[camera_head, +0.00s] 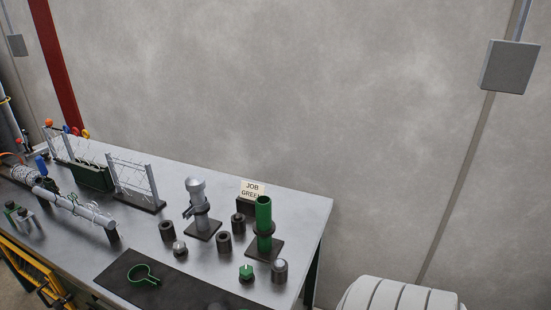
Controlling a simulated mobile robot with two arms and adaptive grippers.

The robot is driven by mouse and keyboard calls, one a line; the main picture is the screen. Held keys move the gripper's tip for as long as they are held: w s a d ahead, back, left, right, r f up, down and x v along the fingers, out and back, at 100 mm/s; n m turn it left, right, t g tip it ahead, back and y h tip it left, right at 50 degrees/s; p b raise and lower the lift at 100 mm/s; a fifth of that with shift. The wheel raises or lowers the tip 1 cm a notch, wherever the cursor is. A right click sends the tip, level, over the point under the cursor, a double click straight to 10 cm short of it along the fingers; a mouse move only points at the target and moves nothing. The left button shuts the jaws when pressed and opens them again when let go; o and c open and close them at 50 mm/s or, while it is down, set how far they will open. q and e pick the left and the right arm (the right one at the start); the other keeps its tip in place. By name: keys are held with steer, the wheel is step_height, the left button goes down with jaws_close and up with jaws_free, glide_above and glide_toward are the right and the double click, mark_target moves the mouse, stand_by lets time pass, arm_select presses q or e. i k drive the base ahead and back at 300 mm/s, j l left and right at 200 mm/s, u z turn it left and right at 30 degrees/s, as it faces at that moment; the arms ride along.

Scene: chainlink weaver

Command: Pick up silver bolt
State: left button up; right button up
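A small silver bolt (180,247) with a faceted head stands on the metal workbench (310,207), just behind the dark mat. A dark hollow cylinder stands just behind it, and a grey post on a dark base stands behind it to the right. Neither of my grippers is in view. Nothing is touching the bolt.
A green bolt (246,272), a grey domed cap (280,269), dark hollow cylinders (224,243) and a green tube (264,216) stand to the right. A green ring clamp (144,275) lies on the dark mat (185,292). Chainlink frames (135,180) stand at left.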

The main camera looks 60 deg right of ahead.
mark_target(280, 263)
steer(key=k+l+z, duration=0.1)
steer(key=z, duration=1.55)
steer(key=i+l, duration=0.05)
